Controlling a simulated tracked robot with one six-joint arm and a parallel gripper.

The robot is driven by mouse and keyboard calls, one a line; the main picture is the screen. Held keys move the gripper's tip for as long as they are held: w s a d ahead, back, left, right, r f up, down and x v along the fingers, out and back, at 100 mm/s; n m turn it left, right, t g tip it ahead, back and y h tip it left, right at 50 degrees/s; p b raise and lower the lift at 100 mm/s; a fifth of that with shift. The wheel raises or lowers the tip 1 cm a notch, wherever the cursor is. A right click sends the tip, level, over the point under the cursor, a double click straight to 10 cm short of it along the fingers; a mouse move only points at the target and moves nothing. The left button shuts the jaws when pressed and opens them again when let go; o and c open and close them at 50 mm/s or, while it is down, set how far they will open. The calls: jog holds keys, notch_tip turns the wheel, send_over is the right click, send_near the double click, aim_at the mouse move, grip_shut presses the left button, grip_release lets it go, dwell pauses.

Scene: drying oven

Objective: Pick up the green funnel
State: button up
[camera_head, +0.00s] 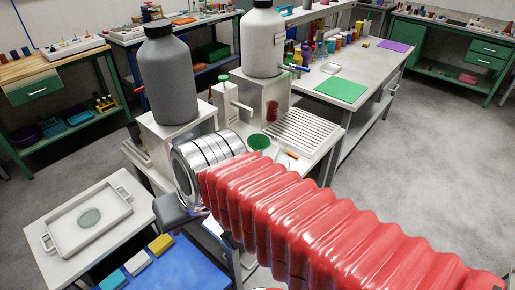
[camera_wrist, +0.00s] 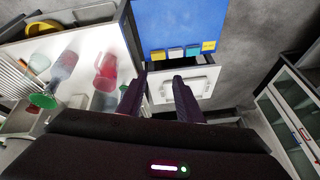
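The green funnel (camera_head: 259,142) is on the white bench in the head view, beside the white slatted rack and just beyond my arm's silver wrist. In the wrist view a green round piece that looks like the funnel (camera_wrist: 43,101) is at the far left. My gripper (camera_wrist: 160,88) has its two dark fingers spread apart with nothing between them. It points toward the white tray and blue surface, with the funnel well off to its left. In the head view only part of the gripper (camera_head: 172,210) shows, left of the wrist and apart from the funnel.
A red vessel (camera_head: 271,111) stands near the funnel by the slatted rack (camera_head: 302,130). A large grey bottle (camera_head: 168,80) and a white bottle (camera_head: 262,42) stand on blocks behind. A white tray (camera_head: 58,238) lies at left. Coloured blocks sit on a blue surface (camera_head: 180,270).

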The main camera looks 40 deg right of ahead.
notch_tip(320, 180, down, 3)
jog(key=w+d+m+y, duration=0.1)
jog(key=w+m+y, duration=0.1)
jog(key=m, duration=0.6)
jog(key=m+t+h, duration=0.6)
jog(key=m+t, duration=0.3)
jog(key=m, duration=2.7)
send_near(258, 151)
jog(key=s+d+r, duration=0.3)
jog(key=s, duration=0.1)
jog(key=shift+d, duration=0.4)
jog(key=shift+w, duration=0.15)
jog(key=x, duration=0.8)
jog(key=shift+w, duration=0.2)
